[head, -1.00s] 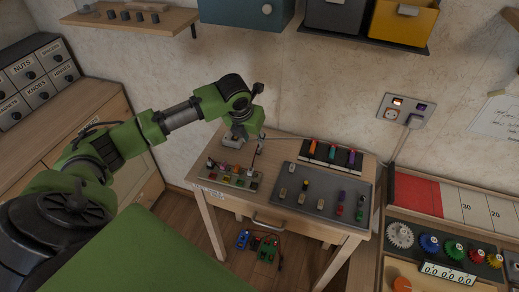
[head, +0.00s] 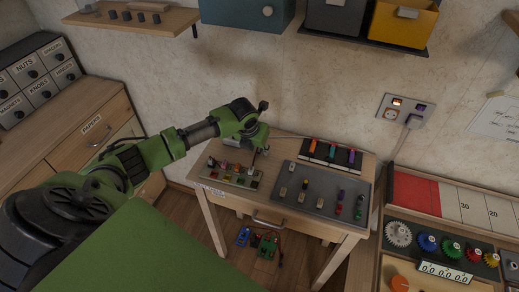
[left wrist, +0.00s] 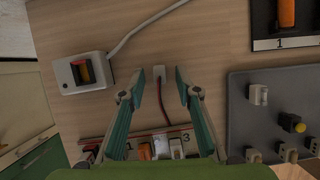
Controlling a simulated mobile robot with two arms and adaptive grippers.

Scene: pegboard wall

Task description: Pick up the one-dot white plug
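My left gripper (left wrist: 159,80) is open, with one teal finger on each side of this plug and a gap to both. No dots can be made out on the plug. In the head view my left arm reaches over the back left of the table (head: 268,205), and its fingertips are hard to make out there. My right gripper is not in view.
A white switch box (left wrist: 82,73) with a grey cable stands left of the plug. A strip of coloured blocks (head: 232,173) lies in front. A grey board (head: 325,187) with several pegs is on the right, and a black rack (head: 332,153) with coloured handles is behind it.

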